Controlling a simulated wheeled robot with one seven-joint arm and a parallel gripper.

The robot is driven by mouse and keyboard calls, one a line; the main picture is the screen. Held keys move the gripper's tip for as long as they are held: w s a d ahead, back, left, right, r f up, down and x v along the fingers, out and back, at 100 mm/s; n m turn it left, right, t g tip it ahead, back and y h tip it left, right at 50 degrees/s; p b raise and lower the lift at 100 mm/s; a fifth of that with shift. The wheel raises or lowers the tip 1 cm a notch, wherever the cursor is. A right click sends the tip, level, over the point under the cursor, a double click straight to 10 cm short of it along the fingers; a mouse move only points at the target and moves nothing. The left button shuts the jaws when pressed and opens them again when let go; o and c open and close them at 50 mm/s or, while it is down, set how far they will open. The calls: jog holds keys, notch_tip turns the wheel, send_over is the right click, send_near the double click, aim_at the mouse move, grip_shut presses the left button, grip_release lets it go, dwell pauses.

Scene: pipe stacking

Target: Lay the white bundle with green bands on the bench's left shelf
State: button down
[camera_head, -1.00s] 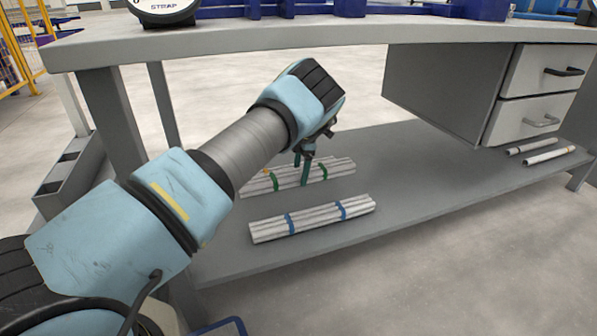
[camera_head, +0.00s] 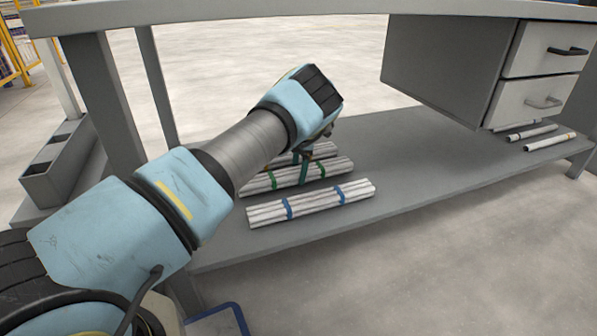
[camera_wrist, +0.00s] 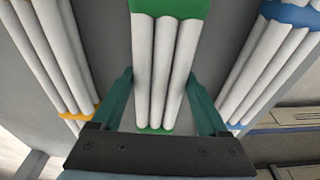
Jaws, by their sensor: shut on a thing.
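The white bundle with green bands (camera_head: 333,169) is low over the bench's left shelf (camera_head: 430,150); I cannot tell whether it touches the shelf. My gripper (camera_head: 304,168) is shut on it, pointing down, one finger on each side. In the wrist view the bundle (camera_wrist: 160,60) runs lengthwise between the teal fingers of my gripper (camera_wrist: 160,98). Part of the bundle is hidden behind the fingers and arm.
A white bundle with blue bands (camera_head: 312,204) lies on the near side. One with orange bands (camera_wrist: 50,55) lies on the far side, partly hidden by my arm. Drawers (camera_head: 540,75) hang at right above loose pipes (camera_head: 549,142). The shelf's middle is clear.

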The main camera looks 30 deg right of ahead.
aim_at(299, 170)
jog(key=shift+f+b, duration=0.35)
jog(key=shift+f, duration=0.1)
grip_release()
dwell(0.3)
jog(key=r+p, duration=0.1)
jog(key=r, duration=0.4)
jog(key=d+r+p, duration=0.1)
jog(key=r, duration=0.1)
jog(key=shift+s+r+p, duration=0.15)
jog(key=shift+p, duration=0.2)
